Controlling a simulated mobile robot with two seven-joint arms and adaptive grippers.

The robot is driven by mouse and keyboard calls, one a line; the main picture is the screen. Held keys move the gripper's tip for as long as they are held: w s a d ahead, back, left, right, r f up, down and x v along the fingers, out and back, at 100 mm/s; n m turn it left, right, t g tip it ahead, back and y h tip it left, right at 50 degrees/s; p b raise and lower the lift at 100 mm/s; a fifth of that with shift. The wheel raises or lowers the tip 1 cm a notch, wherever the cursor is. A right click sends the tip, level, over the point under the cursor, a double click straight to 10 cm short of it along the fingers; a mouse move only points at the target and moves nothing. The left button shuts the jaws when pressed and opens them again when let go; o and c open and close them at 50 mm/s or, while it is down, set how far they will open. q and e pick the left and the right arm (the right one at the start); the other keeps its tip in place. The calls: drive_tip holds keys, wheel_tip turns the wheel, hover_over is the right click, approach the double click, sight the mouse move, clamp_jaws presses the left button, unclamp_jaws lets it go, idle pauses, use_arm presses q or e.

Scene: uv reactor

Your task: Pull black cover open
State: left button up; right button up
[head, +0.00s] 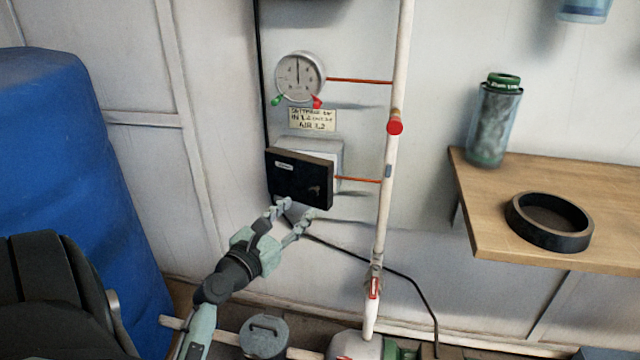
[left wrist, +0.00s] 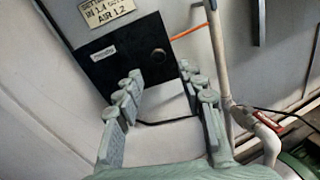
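The black cover (head: 299,180) is a flat dark panel on the front of a light grey box (head: 328,150) on the wall. It looks closed or nearly so against the box. In the left wrist view the cover (left wrist: 125,55) has a small pale label and a round dark spot near its right side. My left gripper (head: 291,215) is just below the cover's lower edge, fingers apart and nothing between them. In the left wrist view the open fingers (left wrist: 158,82) point up at the cover's lower part. Whether they touch it, I cannot tell. My right gripper is not in view.
A pressure gauge (head: 299,77) and a paper label (head: 312,120) are above the box. A white vertical pipe (head: 389,200) with red valves stands to its right. A blue barrel (head: 75,170) is at left, a wooden shelf (head: 490,225) with a black ring (head: 548,237) at right.

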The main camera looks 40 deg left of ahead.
sight(313, 192)
use_arm(q)
drive_tip(key=shift+n, duration=0.9)
drive_tip(key=x, duration=0.7)
drive_tip(key=shift+w+a+r, duration=0.15)
drive_tip(key=shift+w+r, duration=0.05)
drive_tip(key=shift+w, duration=0.1)
clamp_jaws()
